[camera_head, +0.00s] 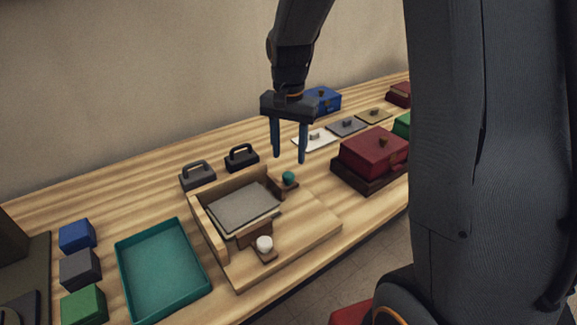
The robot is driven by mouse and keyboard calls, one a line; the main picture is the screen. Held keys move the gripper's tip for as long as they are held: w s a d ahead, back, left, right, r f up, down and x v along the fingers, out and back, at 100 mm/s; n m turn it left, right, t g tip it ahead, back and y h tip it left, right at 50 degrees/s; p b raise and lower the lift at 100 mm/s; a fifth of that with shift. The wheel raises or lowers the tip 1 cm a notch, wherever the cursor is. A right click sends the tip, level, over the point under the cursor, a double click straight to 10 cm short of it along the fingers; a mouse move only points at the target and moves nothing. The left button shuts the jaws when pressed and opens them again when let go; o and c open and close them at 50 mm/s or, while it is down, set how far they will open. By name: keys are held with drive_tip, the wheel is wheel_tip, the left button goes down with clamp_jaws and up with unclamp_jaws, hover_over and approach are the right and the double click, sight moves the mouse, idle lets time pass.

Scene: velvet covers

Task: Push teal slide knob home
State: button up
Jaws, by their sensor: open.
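The teal slide knob (288,178) is a small round knob on a brown slide at the far right side of a wooden box fixture (318,222). A second slide with a white knob (264,243) sits at the fixture's near side. A grey panel (240,205) lies inside the box. My gripper (290,158) points down with its two blue fingers apart and nothing between them. In the picture the fingertips are just above the teal knob; their exact distance from it is hard to tell.
A teal tray (163,270) and blue, grey and green blocks (80,268) are at left. Two dark handled pieces (241,157) stand behind the fixture. A red box (374,152) stands to the right, with knobbed plates (346,126) behind. My arm hides the right side.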

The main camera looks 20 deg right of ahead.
sight(289, 174)
drive_tip(key=shift+f+p, duration=0.45)
drive_tip(key=shift+f, duration=2.7)
